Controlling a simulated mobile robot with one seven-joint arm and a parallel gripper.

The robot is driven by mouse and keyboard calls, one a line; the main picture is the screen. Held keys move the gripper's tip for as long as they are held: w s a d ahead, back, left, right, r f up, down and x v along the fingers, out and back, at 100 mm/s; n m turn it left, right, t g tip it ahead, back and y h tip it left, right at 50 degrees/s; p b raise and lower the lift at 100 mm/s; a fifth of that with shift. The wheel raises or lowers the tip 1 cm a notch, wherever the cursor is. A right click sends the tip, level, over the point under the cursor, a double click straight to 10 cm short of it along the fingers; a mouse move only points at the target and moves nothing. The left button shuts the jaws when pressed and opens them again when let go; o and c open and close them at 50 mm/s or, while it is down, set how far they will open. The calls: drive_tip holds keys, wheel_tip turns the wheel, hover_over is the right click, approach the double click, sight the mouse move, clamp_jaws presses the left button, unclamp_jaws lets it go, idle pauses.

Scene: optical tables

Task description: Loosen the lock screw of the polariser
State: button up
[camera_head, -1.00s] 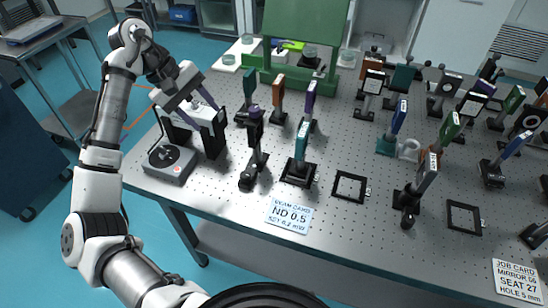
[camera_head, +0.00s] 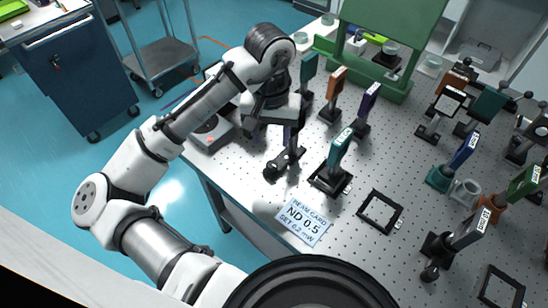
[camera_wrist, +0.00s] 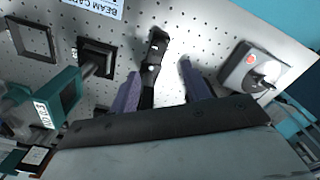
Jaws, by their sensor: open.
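My gripper (camera_wrist: 160,78) points down with its two purple-grey fingers apart. In the head view, it hangs over a dark post mount (camera_head: 284,162) near the table's front left. In the wrist view, this mount's black base and post (camera_wrist: 153,58) show between and beyond the fingers. I cannot tell whether either finger touches it. Its upper part is hidden by my gripper, and no lock screw can be made out. No readable label marks a mount as the polariser.
A teal-plated mount (camera_head: 342,150) stands close to the right of my gripper. A grey box with a red button (camera_wrist: 248,68) is on the other side. A beam card (camera_head: 304,221) lies at the front edge. Several other mounts stand behind and to the right.

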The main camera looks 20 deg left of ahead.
sight(272, 164)
wheel_tip(272, 164, down, 10)
drive_tip(key=shift+r+p, duration=0.15)
drive_tip(key=shift+p, duration=0.15)
drive_tip(key=c, duration=1)
